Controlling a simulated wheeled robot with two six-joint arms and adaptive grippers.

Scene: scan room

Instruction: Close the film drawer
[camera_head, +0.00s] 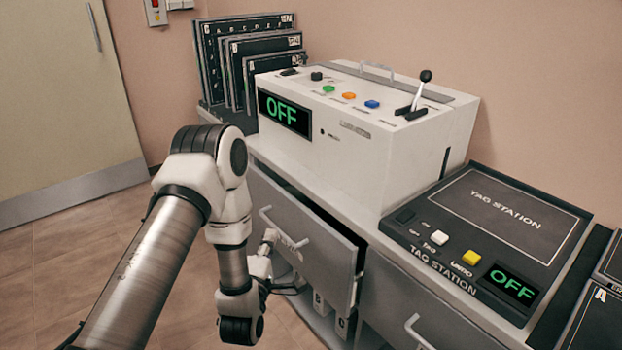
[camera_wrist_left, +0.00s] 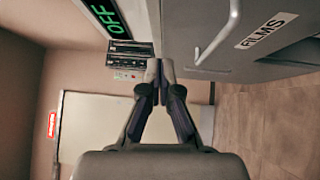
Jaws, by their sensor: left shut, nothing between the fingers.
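The film drawer (camera_head: 325,258) is a grey drawer under the white console, standing partly open, with a dark gap along its top right edge. Its bar handle (camera_head: 285,232) faces my left arm. In the left wrist view the drawer front (camera_wrist_left: 290,55) fills the upper right, with a "FILMS" label and the handle (camera_wrist_left: 221,35). My left gripper (camera_head: 270,236) is shut and empty, close to the drawer front near the handle. Its closed fingertips show in the left wrist view (camera_wrist_left: 159,66), left of the handle. I cannot tell whether they touch the drawer. My right gripper is not in view.
The white console (camera_head: 350,150) with an "OFF" display stands on the counter above the drawer. Dark panels (camera_head: 240,55) stand behind it. The tag station (camera_head: 490,230) lies to the right, above another drawer (camera_head: 405,305). The floor (camera_head: 75,260) at left is clear.

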